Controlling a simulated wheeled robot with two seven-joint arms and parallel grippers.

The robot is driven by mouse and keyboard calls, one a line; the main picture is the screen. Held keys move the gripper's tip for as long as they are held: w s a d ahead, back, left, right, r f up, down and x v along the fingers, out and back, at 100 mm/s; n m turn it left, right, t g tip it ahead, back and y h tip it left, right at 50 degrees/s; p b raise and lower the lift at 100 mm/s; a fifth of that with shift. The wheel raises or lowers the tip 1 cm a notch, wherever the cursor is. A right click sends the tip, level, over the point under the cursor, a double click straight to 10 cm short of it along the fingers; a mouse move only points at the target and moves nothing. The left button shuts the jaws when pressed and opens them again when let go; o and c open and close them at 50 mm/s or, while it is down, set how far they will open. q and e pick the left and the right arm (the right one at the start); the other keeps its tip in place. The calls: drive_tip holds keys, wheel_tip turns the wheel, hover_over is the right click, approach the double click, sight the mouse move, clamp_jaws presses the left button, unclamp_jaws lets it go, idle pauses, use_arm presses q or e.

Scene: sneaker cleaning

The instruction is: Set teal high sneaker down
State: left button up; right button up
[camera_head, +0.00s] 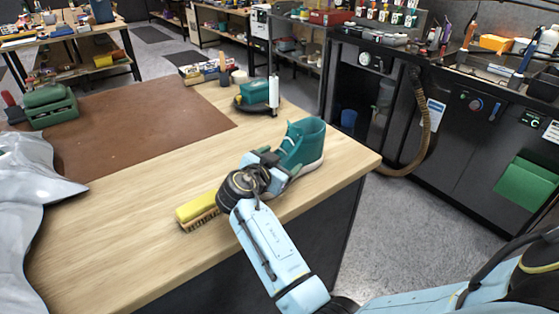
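The teal high sneaker (304,144) with a white sole is near the right end of the wooden table (140,215). It looks upright, toe hidden behind my gripper. My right gripper (284,160) reaches over the table at the sneaker's near left side and overlaps it in the picture. Its fingers are largely hidden, so I cannot tell whether they close on the shoe, nor whether the sole touches the tabletop. My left gripper is not in view.
A yellow brush (197,211) lies just left of my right gripper. A brown mat (140,125) covers the back left. A teal box with a white bottle (257,94) stands behind. A green case (50,105) and grey crumpled sheet (30,195) are at left. The front tabletop is bare.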

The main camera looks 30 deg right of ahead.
drive_tip(key=shift+o, duration=1.1)
drive_tip(key=v, duration=1.2)
